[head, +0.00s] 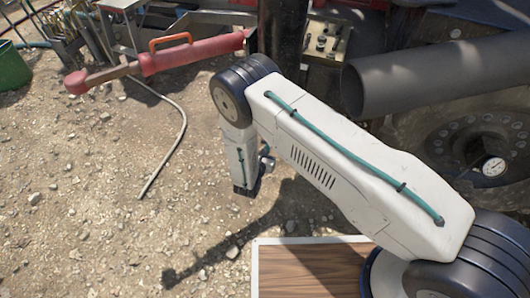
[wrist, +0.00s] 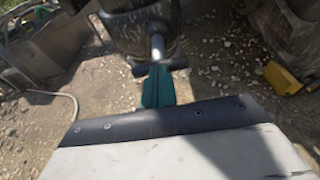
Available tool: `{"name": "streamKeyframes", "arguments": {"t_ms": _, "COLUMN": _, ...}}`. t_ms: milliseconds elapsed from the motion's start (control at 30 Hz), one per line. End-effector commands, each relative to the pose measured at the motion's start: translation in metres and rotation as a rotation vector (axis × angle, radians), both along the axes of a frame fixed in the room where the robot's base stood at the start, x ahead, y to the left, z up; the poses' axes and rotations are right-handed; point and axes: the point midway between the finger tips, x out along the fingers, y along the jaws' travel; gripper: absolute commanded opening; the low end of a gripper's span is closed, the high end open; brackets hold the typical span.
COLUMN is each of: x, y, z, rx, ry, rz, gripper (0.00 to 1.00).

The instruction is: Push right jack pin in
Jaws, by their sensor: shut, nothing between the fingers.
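In the wrist view, my gripper (wrist: 159,86) shows as teal fingers, shut and empty, reaching forward past the pale, dark-edged plate of my own wrist. Just beyond the fingertips is the jack pin (wrist: 159,66), with a dark crossbar handle and a silver shaft (wrist: 157,46). The shaft runs into a dark round post (wrist: 145,24). The fingers line up with the middle of the crossbar; I cannot tell whether they touch it. In the head view my white arm hides the pin and the fingers.
A yellow block (wrist: 282,77) lies right of the post. In the head view, a red bar with an orange handle (head: 170,42) lies at the upper left, a pale hose (head: 174,137) on the gravel, and a large grey pipe (head: 440,76) at the right. Open gravel is at left.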

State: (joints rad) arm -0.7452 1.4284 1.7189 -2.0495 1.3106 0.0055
Motion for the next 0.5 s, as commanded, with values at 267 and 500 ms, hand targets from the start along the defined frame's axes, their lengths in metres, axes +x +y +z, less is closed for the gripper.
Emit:
{"name": "streamKeyframes", "arguments": {"t_ms": 267, "x": 0.001, "y": -0.001, "z": 0.000, "rx": 0.000, "ry": 0.000, "rz": -0.001, "gripper": 0.00}}
{"name": "streamKeyframes", "arguments": {"t_ms": 500, "x": 0.040, "y": -0.015, "z": 0.000, "rx": 0.002, "ry": -0.002, "rz": -0.004, "gripper": 0.00}}
